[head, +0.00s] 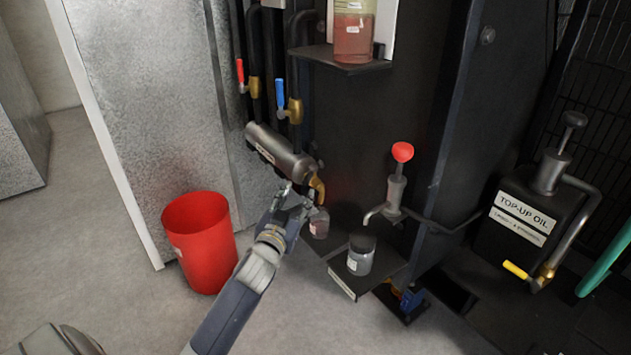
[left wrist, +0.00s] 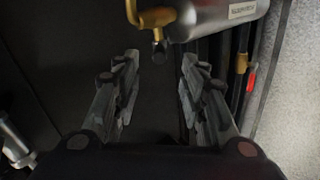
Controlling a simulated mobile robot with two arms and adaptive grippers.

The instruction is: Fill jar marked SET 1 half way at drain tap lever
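In the left wrist view the brass tap (left wrist: 157,17) shows at the top, beyond my fingertips. A small jar (head: 320,224) with a pinkish tint and label is below the tap, partly behind my gripper. A second jar (head: 360,256), clear with a dark lid, stands on a low shelf to the right. I cannot read either label. My left gripper (head: 293,200) is open and empty (left wrist: 158,90), just left of the tap. My right gripper is not in view.
A red bin (head: 200,240) stands at the left. A red-knobbed hand pump (head: 398,190) has its spout above the low shelf (head: 342,285). Red (head: 241,75) and blue (head: 281,95) valve levers are above the cylinder. A TOP-UP OIL can (head: 520,222) is at right.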

